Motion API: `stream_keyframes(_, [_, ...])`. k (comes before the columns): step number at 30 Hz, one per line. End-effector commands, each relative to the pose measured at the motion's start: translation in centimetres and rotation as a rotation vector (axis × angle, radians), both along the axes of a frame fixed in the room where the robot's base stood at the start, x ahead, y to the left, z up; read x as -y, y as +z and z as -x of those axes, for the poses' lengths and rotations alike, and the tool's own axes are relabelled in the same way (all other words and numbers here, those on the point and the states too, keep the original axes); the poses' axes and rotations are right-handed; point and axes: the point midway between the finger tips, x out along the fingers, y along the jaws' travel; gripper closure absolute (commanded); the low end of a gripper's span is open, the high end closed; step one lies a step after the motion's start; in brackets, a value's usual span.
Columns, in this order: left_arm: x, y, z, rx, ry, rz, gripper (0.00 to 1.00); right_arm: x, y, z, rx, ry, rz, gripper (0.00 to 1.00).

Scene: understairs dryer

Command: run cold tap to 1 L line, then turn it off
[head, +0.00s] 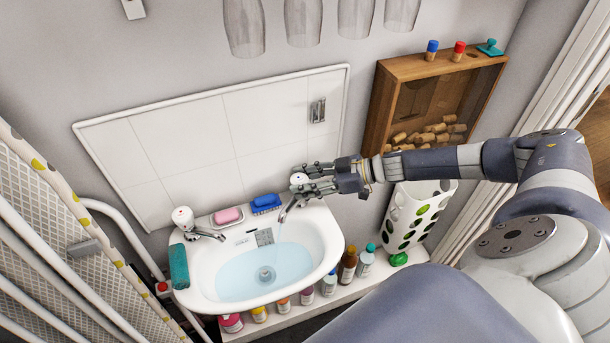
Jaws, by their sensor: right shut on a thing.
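A white basin (208,289) on the wall holds a pool of pale blue water (275,268). My right gripper (300,182) is shut on the white head of the right-hand tap (287,212), whose spout points down over the basin. No clear stream shows below that spout. The left-hand tap (183,218) has a white head with a small reddish mark and stands free at the basin's left back corner. A small grey panel (264,237) is on the basin's back wall; I cannot read a 1 L line. My left gripper is not in view.
A pink soap (228,215) and a blue brush (265,202) lie on the back rim, between the taps. A teal cloth (179,266) hangs at the left. Several bottles stand on a shelf below. A wooden cork box (382,105) is on the wall above my right arm.

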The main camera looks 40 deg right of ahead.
Motion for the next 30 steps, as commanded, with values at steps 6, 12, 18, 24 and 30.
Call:
stream_keyframes(6, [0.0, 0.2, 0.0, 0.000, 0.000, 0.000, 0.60, 0.1, 0.4, -0.3, 0.005, 0.015, -0.002, 0.84])
stream_keyframes(12, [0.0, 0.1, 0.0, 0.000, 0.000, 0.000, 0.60, 0.1, 0.3, -0.3, 0.006, 0.013, -0.002, 0.55])
stream_keyframes(18, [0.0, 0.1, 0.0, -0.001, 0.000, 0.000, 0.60, 0.1, 0.2, -0.2, 0.002, 0.015, 0.000, 0.52])
stream_keyframes(24, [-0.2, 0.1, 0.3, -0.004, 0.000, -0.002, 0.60, 0.3, 0.2, 0.1, 0.000, 0.014, 0.000, 0.52])
stream_keyframes(30, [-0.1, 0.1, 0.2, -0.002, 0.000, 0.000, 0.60, 2.4, 1.2, 1.8, -0.002, 0.012, 0.004, 0.52])
